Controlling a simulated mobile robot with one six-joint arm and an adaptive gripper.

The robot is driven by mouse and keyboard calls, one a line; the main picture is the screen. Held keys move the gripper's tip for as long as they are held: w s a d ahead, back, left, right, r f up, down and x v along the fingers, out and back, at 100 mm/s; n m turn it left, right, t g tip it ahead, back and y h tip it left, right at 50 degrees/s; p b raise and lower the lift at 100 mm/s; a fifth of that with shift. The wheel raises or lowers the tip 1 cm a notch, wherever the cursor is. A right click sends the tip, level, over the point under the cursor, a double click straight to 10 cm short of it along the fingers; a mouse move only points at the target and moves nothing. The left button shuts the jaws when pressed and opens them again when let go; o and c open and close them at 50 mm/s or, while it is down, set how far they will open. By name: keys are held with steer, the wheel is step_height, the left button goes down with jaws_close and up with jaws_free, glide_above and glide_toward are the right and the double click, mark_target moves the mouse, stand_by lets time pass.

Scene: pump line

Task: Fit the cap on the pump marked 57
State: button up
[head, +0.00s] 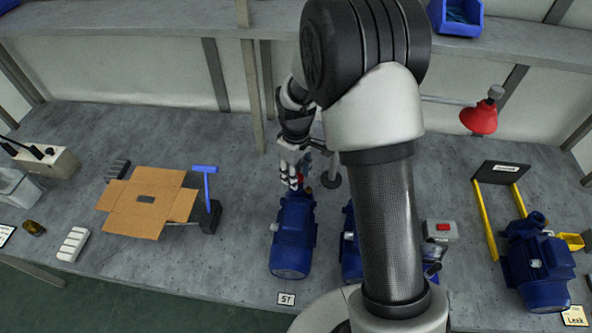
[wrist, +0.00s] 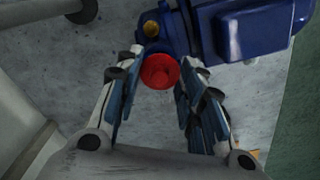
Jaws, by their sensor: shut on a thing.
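The blue pump (head: 292,240) stands on the bench left of centre, with a label reading 57 (head: 286,299) at its near end. My gripper (head: 294,178) is at the far end of this pump. In the wrist view my gripper (wrist: 160,88) is shut on a red cap (wrist: 159,71), held between the fingertips. The blue pump (wrist: 245,30) shows just beyond the cap, with a brass-coloured fitting (wrist: 151,28) close by. I cannot tell whether the cap touches the pump. In the head view the fingers hide most of the cap.
A second blue pump (head: 350,245) is partly hidden behind my arm. A third pump (head: 538,265) with a "Leak" tag (head: 574,316) stands at right, near a yellow-legged frame (head: 487,222). An open cardboard box (head: 137,212) and a blue-handled tool (head: 207,185) lie left.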

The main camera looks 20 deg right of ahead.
steer(key=shift+f+b, duration=0.3)
steer(key=shift+f, duration=0.55)
steer(key=shift+f+b, duration=1.1)
steer(key=shift+f, duration=0.4)
stand_by(1.4)
steer(key=o, duration=0.8)
steer(key=shift+r+p, duration=1)
steer(key=shift+r, duration=0.25)
steer(key=shift+s+a+r+p, duration=0.1)
steer(key=shift+s+r+p, duration=0.1)
steer(key=shift+r+p, duration=0.8)
steer(key=shift+w+r+p, duration=0.15)
steer(key=shift+r+p, duration=0.3)
steer(key=shift+r, duration=0.55)
